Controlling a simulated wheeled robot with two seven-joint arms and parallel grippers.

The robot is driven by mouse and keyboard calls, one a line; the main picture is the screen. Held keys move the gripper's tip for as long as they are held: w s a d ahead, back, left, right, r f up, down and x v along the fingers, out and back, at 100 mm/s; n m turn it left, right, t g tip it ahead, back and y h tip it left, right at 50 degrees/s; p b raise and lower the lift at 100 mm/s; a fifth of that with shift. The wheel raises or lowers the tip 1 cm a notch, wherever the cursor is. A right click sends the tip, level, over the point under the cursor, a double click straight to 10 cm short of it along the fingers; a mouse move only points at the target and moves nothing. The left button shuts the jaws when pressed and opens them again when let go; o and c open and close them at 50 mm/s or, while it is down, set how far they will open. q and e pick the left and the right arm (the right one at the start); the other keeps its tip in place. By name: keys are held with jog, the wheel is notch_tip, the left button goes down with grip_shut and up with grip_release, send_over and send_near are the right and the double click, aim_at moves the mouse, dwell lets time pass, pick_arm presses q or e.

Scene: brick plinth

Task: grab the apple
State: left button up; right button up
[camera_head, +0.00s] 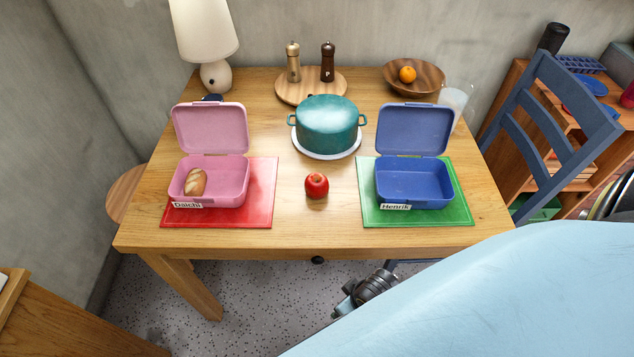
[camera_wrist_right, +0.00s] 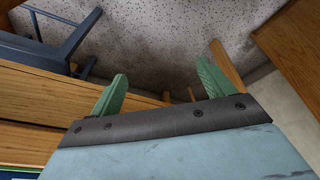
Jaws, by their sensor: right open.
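A red apple (camera_head: 317,185) sits on the wooden table (camera_head: 315,228) near its front middle, between two open lunch boxes. My right gripper shows in the right wrist view (camera_wrist_right: 160,92), with its two green fingers apart and nothing between them. That view shows the floor and table edge, not the apple. In the head view, a dark grey part of mine shows below the table's front edge, and a pale blue arm fills the lower right. My left gripper is in neither view.
A pink lunch box (camera_head: 212,190) with bread (camera_head: 195,182) stands on a red mat (camera_head: 262,195). An empty blue lunch box (camera_head: 412,185) stands on a green mat (camera_head: 459,200). A teal pot (camera_head: 327,124) is behind the apple. A blue chair (camera_head: 560,125) is at the right.

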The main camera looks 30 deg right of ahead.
notch_tip(320, 180, up, 9)
jog(key=w+t, duration=0.1)
jog(key=w, duration=0.1)
jog(key=m+t+h+p, duration=0.1)
jog(key=m+t+h, duration=0.15)
jog(key=t, duration=0.45)
send_near(321, 188)
jog(key=shift+m+t+y, duration=0.25)
jog(key=shift+m+t, duration=0.15)
jog(key=shift+m, duration=0.15)
jog(key=x, duration=0.3)
jog(key=b+x, duration=0.1)
jog(key=x, duration=0.1)
jog(key=shift+d+f, duration=0.1)
jog(key=shift+d, duration=0.2)
jog(key=shift+b+x, duration=0.3)
jog(key=shift+x, duration=0.6)
jog(key=x, duration=0.1)
jog(key=b+x, duration=0.1)
jog(key=x, duration=0.1)
jog(key=shift+w+f, duration=0.15)
jog(key=shift+f, duration=0.25)
jog(key=shift+w+f, duration=0.15)
jog(key=shift+w, duration=0.2)
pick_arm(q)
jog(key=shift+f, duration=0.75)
pick_arm(e)
jog(key=c, duration=1.1)
